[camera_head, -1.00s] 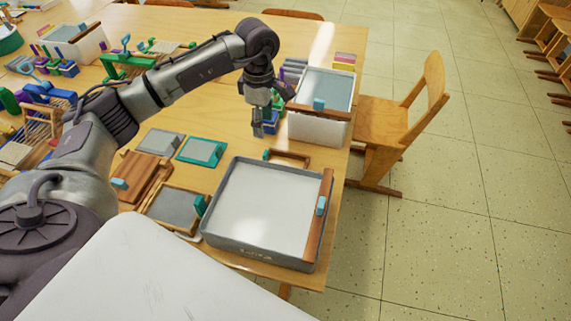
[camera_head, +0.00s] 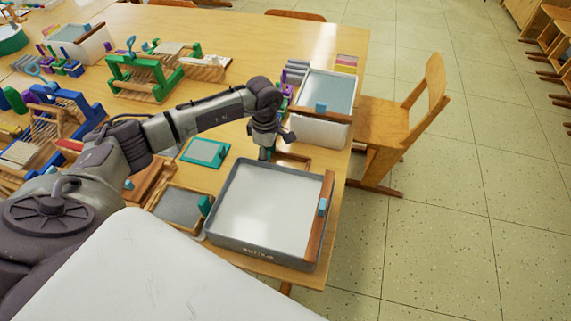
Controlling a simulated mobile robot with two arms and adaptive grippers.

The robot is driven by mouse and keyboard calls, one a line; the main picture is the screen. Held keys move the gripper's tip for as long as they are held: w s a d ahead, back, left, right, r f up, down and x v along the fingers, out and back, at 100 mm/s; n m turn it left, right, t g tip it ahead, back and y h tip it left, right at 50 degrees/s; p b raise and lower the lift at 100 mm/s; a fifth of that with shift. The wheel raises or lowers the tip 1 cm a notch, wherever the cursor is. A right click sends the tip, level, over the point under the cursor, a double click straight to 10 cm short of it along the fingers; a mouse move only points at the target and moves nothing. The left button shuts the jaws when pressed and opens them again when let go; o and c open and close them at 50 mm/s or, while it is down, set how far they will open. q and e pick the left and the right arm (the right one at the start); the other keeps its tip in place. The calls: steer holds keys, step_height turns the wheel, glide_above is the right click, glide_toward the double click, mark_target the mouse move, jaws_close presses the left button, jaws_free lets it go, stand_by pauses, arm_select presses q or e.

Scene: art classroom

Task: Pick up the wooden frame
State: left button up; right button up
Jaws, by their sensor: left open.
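A small brown wooden frame (camera_head: 291,159) lies on the table between the large grey tray and the white bin, partly hidden by my left gripper. My left gripper (camera_head: 268,147) is open, pointing down just over the frame's left end, where a teal tab shows. I cannot tell whether the fingers touch it. Another wood-edged frame with a grey panel (camera_head: 178,206) and a teal tab lies left of the tray. My right gripper is not in view.
The large grey tray (camera_head: 228,239) with a wooden bar stands at the table's front corner. The white bin (camera_head: 318,131) stands behind the frame. A teal-edged panel (camera_head: 205,152) lies to the left. A wooden chair (camera_head: 405,125) stands at the right.

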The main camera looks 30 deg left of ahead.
arm_select(q)
jaws_close()
steer(key=shift+r, duration=0.15)
